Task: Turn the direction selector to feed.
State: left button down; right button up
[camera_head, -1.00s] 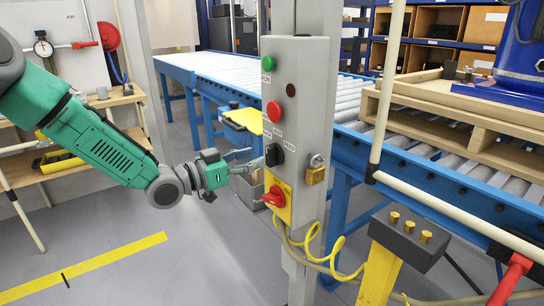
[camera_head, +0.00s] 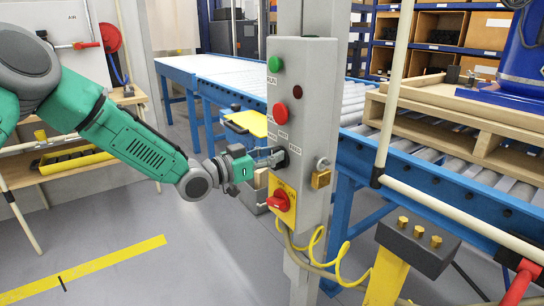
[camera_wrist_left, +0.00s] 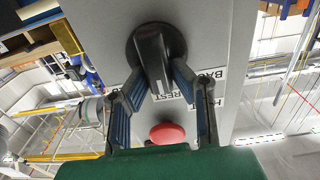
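The direction selector is a black knob (camera_head: 281,158) on the front of the grey control post, below the red button (camera_head: 280,110). In the left wrist view the knob (camera_wrist_left: 158,50) shows large, with its grip bar pointing toward the red button (camera_wrist_left: 167,133). Labels beside it there read REST and BACK. My left gripper (camera_head: 273,157) is at the knob; its two fingers (camera_wrist_left: 159,78) lie on either side of the bar's end and appear to touch it. In the head view my gripper hides part of the knob. My right gripper is out of view.
The post also carries a green button (camera_head: 275,64), a red-and-yellow rotary switch (camera_head: 278,202) below the selector and a brass padlock (camera_head: 321,179) at the right. A blue roller conveyor (camera_head: 375,165) runs behind. The floor at the left is open.

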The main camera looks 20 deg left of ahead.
pick_arm(q)
jog(key=shift+s+f, duration=0.15)
jog(key=shift+f, duration=0.15)
jog(key=shift+m, duration=0.4)
jog(key=shift+s+d+f+m+b, duration=0.15)
jog(key=shift+m+b, duration=0.3)
jog(key=shift+m, duration=0.9)
jog(key=shift+s+d+f+m+b, duration=0.1)
jog(key=shift+m+b, duration=0.3)
jog(key=shift+m, duration=0.9)
jog(key=shift+s+d+f+m+b, duration=0.15)
jog(key=shift+m+b, duration=0.3)
jog(key=shift+m, duration=0.9)
jog(key=shift+a, duration=0.1)
jog(key=c, duration=1.5)
grip_release()
jog(key=shift+c, duration=0.2)
jog(key=shift+o, duration=0.7)
jog(key=shift+a+r, duration=0.15)
